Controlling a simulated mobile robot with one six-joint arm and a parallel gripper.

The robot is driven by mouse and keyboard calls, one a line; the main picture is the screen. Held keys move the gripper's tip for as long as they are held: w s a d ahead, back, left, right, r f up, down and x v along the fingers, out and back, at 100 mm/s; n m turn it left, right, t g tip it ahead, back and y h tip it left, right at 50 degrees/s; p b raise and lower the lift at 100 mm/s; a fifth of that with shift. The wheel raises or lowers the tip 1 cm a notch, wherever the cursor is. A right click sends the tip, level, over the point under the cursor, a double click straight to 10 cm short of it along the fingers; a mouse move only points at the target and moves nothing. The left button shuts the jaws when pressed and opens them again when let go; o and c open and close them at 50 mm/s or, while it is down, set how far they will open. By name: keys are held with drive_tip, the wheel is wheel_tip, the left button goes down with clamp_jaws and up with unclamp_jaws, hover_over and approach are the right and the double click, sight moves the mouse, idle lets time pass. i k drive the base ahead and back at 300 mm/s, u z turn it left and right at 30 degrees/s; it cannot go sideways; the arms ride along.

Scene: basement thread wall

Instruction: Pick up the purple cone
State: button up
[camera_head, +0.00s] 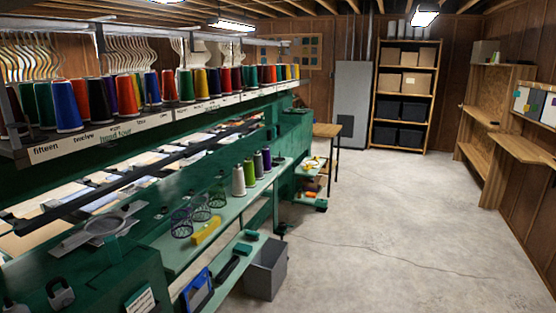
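A short row of thread cones stands upright on the green lower ledge of the long machine, near the middle of the view. A pale grey cone (238,181) is nearest, then a green cone (249,172), then two darker cones. The farthest looks like the purple cone (267,157); the one before it (258,165) is dark, grey to purple, and its exact colour is hard to tell. The cones stand close together and partly overlap in this view. My gripper is not in view.
An upper rack (150,117) holds many coloured cones, some dark bluish or purple. Wire baskets (181,224) and a yellow block (207,231) sit on the ledge nearer me. A grey bin (266,270) stands on the floor below. The concrete floor (390,230) to the right is clear.

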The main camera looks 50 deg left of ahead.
sight(266, 153)
drive_tip(key=u, duration=0.05)
drive_tip(key=i, duration=2.15)
drive_tip(key=u, duration=5.05)
drive_tip(key=i, duration=0.1)
drive_tip(key=z, duration=3.65)
drive_tip(key=k, duration=0.15)
drive_tip(key=u, duration=1.85)
